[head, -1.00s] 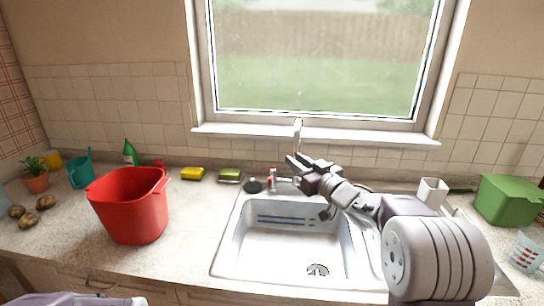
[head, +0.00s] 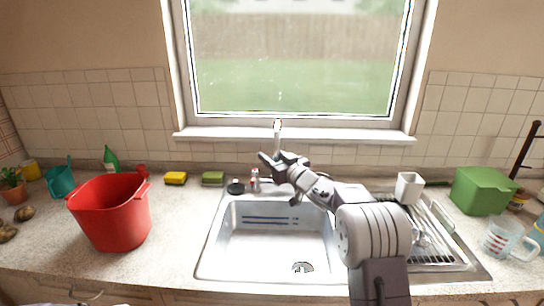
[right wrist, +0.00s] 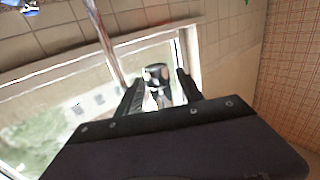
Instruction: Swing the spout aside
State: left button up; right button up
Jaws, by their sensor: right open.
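The chrome faucet's spout (head: 277,132) rises behind the sink (head: 270,250), in front of the window. My right gripper (head: 268,160) is at the faucet, overlapping its lower part in the head view. In the right wrist view my right gripper (right wrist: 160,85) is open, with a dark, shiny round-ended piece (right wrist: 156,72) showing between its fingers. That piece looks like part of the faucet. A chrome tube (right wrist: 105,42) runs diagonally just left of the fingers. I cannot tell whether the fingers touch it. My left gripper is not in view.
A red bucket (head: 110,215) stands left of the sink. Yellow (head: 176,178) and green (head: 213,178) sponges lie near the back wall. Right of the sink are a dish rack (head: 440,235), a white cup (head: 408,187), a green box (head: 482,190) and a measuring jug (head: 503,238).

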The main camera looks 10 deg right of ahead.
jog(key=shift+s, duration=0.1)
grip_shut()
jog(key=shift+r, duration=0.1)
dwell(1.1)
